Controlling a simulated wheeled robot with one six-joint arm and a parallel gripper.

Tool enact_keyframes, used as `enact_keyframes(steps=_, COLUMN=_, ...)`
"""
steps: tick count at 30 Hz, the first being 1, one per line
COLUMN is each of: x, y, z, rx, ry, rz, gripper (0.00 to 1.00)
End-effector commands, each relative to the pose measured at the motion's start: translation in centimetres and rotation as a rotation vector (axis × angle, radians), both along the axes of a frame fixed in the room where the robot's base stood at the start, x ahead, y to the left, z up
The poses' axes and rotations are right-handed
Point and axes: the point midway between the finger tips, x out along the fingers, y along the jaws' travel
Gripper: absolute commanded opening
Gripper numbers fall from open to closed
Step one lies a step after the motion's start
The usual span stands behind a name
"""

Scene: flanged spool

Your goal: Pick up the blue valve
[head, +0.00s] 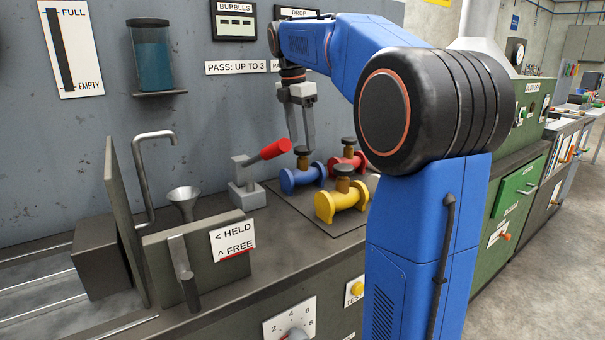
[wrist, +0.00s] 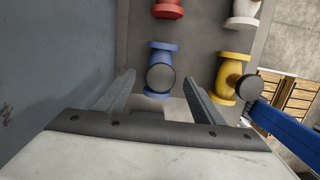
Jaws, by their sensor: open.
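The blue valve (head: 303,177) lies on a dark mat on the bench, with a dark round knob on top. In the head view my gripper (head: 301,143) is above it, fingers pointing down, with the fingertips close to the knob. In the wrist view the blue valve (wrist: 162,60) shows ahead of and between the two open fingers (wrist: 165,90), its dark knob covering its middle. Nothing is held. I cannot tell whether a finger touches the knob.
A yellow valve (head: 335,206) and a red valve (head: 350,160) stand close by; a white valve (wrist: 243,13) shows in the wrist view. A red-handled clamp (head: 262,155) and a funnel (head: 184,198) are to the left. The wall (head: 200,120) is behind.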

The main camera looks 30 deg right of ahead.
Motion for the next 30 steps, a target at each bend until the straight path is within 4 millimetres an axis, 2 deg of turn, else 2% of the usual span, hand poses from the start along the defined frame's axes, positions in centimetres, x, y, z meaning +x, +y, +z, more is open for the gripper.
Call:
enact_keyframes(steps=4, x=0.0, y=-0.4, z=-2.4, rx=0.000, ry=0.001, rz=-0.001, gripper=0.62)
enact_keyframes(steps=14, x=-0.1, y=-0.6, z=-4.6, rx=0.000, ry=0.001, rz=0.000, gripper=0.62)
enact_keyframes(steps=22, x=-0.2, y=-0.8, z=-8.2, rx=0.000, ry=0.001, rz=-0.001, gripper=0.62)
enact_keyframes(steps=30, x=-0.1, y=-0.9, z=-9.1, rx=0.000, ry=0.000, rz=-0.001, gripper=0.62)
